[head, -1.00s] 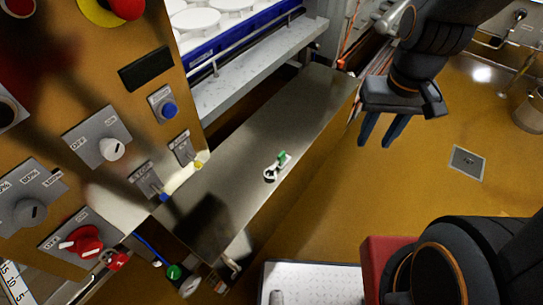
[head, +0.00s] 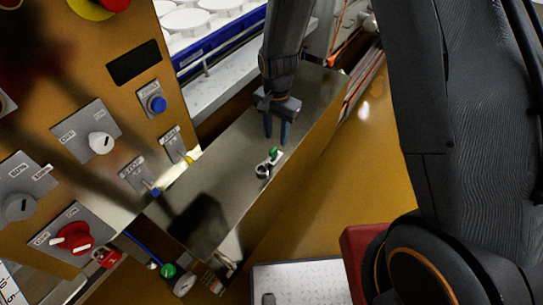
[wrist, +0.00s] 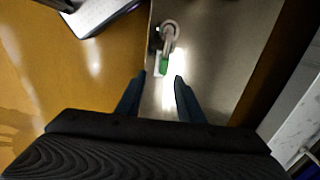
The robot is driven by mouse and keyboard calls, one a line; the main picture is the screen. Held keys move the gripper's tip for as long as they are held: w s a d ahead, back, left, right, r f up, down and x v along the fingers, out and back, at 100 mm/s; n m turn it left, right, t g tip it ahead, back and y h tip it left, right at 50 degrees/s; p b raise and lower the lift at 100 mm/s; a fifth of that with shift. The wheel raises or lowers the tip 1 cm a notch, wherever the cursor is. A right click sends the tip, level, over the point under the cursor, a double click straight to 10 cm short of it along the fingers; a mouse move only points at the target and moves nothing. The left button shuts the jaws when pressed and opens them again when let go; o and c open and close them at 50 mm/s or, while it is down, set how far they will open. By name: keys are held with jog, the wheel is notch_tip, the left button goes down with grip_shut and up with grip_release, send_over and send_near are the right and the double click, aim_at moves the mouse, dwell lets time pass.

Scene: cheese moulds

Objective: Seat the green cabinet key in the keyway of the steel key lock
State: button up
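The green key (head: 273,153) lies on the steel shelf (head: 230,150), with a pale ring-shaped part and a small white piece beside its green part. In the wrist view the green part (wrist: 163,66) is just ahead of the fingertips, with the ring toward the top. My gripper (head: 276,138) points down over the shelf, just behind the key in the head view. Its two fingers (wrist: 158,80) are apart with nothing between them. I cannot surely pick out the steel key lock or its keyway.
The control panel (head: 120,85) with knobs, switches and a blue button (head: 156,104) stands left of the shelf. A blue-edged tray of white moulds (head: 225,40) is behind it. A red padlock (head: 108,257) hangs low left. A white perforated surface (head: 305,283) is in front.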

aim_at(272, 151)
jog(key=shift+w+a+f, duration=0.1)
jog(key=shift+a+f, duration=0.1)
jog(key=shift+f, duration=0.25)
jog(key=shift+w+a+f, duration=0.1)
jog(key=shift+a+f, duration=0.1)
jog(key=shift+f, duration=0.2)
jog(key=shift+s+a+f+p, duration=0.15)
jog(key=shift+f+p, duration=0.45)
jog(key=shift+f, duration=1.25)
jog(key=shift+s+a+f+p, duration=0.15)
jog(key=shift+f+p, duration=0.4)
jog(key=shift+f, duration=1.25)
jog(key=shift+c, duration=0.4)
grip_shut()
